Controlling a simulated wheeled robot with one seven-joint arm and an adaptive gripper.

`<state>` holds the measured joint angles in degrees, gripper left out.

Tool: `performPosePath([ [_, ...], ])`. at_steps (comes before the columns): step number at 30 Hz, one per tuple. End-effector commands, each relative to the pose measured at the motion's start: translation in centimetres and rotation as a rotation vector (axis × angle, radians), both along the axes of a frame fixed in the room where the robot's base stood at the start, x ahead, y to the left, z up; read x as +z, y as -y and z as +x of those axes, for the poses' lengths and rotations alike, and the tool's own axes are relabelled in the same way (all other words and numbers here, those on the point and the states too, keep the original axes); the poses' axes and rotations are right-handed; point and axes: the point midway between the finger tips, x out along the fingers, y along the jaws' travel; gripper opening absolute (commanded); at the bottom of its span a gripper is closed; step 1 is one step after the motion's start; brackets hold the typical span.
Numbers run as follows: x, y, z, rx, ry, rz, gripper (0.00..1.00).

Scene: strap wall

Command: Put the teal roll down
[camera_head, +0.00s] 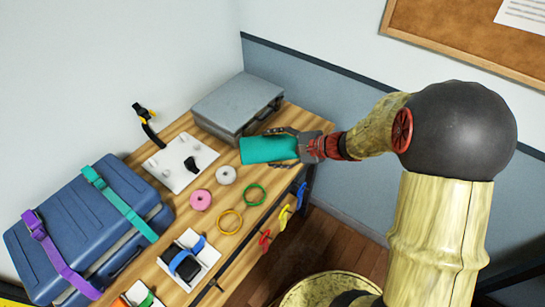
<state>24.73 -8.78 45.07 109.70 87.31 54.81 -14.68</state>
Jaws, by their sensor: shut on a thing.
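The teal roll (266,149) is a teal cylinder lying on its side in the grip of my gripper (292,147). My gripper reaches in from the right and is shut on the roll's right end. The roll is at the far right part of the wooden bench (232,243), in front of the grey case. I cannot tell from this view whether it touches the bench top or hangs above it.
A grey case (236,102) stands behind the roll. A white board (180,162), a white roll (226,174), a pink roll (200,200), a green ring (255,194) and a yellow ring (230,222) lie nearby. A blue case (85,235) with straps fills the left.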

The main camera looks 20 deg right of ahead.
Motion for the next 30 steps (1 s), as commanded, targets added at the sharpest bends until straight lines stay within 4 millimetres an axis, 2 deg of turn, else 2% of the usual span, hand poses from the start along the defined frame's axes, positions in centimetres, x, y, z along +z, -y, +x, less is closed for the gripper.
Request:
performPosePath([
  [1, -1.5, 0.0, 0.7, 0.001, -0.004, 0.002, 0.38],
  [7, -3.7, 0.4, 2.7, 0.0, -0.002, 0.001, 0.38],
  [14, -4.8, 0.5, 3.6, 0.0, -0.002, 0.0, 0.38],
  [20, -7.6, 0.5, 3.7, 0.0, -0.002, 0.001, 0.38],
  [30, -7.8, 0.5, 3.7, 0.0, -0.001, 0.001, 0.38],
])
